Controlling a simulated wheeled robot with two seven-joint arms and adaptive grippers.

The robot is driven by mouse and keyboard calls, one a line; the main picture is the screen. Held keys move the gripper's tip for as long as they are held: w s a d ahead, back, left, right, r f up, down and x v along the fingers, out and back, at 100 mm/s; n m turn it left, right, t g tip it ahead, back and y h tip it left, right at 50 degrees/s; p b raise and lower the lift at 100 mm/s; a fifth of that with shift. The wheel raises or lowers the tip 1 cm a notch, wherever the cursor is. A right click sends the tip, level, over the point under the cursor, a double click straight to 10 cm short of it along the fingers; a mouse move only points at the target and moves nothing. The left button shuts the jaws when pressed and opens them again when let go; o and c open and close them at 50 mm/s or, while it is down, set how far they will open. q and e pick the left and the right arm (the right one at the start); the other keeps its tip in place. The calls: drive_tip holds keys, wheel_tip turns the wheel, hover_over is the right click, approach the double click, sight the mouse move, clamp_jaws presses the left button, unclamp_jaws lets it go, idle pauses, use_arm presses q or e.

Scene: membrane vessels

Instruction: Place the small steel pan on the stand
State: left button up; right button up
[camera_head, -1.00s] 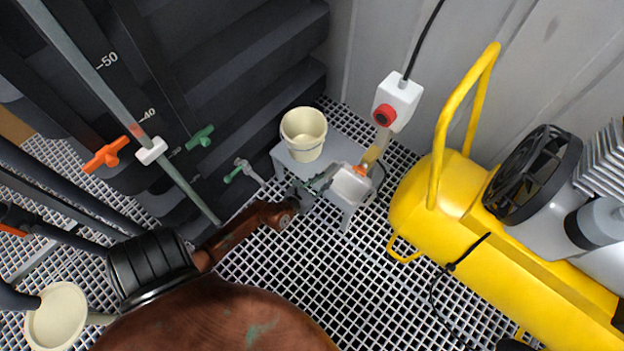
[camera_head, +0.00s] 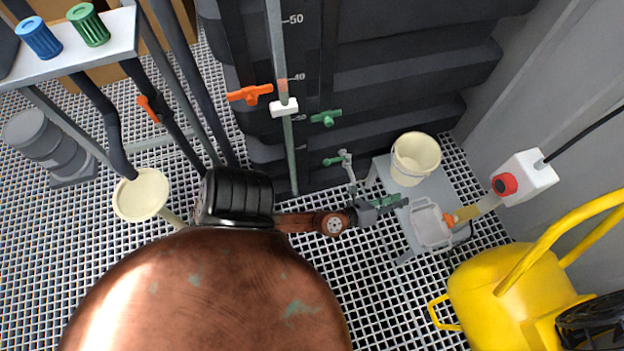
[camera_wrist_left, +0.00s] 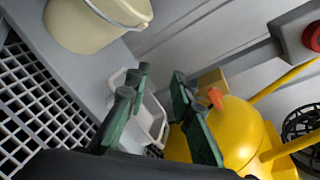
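The small steel pan (camera_head: 431,226), a pale grey square dish, shows at the near end of the grey stand (camera_head: 436,187). I cannot tell whether it rests flat there. In the left wrist view the pan (camera_wrist_left: 153,122) lies beyond and between my fingers, partly hidden by the left one. My left gripper (camera_head: 398,201) has green fingers and is beside the pan's left edge in the head view. In the left wrist view my left gripper (camera_wrist_left: 160,82) has its fingers apart, with a clear gap between them. My right gripper is not in view.
A cream bucket (camera_head: 416,157) stands on the stand's far end. An orange-handled fitting (camera_head: 462,215) is close to the pan's right. A white switch box (camera_head: 528,178) with a red button and a yellow compressor (camera_head: 515,290) are at right. A dark ribbed tank (camera_head: 400,70) is behind.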

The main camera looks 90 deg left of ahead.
use_arm(q)
drive_tip(key=s+a+f+n+g+y, duration=0.1)
drive_tip(key=s+f+n+g, duration=0.25)
drive_tip(key=s+n, duration=0.5)
drive_tip(key=s+f+n+g, duration=0.2)
drive_tip(key=s+n+g, duration=0.2)
drive_tip(key=s+n, duration=0.45)
drive_tip(key=s+d+f+n+g+h, duration=0.2)
drive_tip(key=s+d+n+h, duration=0.1)
drive_tip(key=s+d, duration=0.4)
drive_tip(key=s+d+f+n+g+h, duration=0.2)
drive_tip(key=s+d+h, duration=0.3)
drive_tip(key=d, duration=0.7)
drive_tip(key=shift+s+d+f+n+g, duration=0.3)
drive_tip(key=shift+s+f+n, duration=0.35)
drive_tip(key=shift+s, duration=0.6)
drive_tip(key=shift+a, duration=0.1)
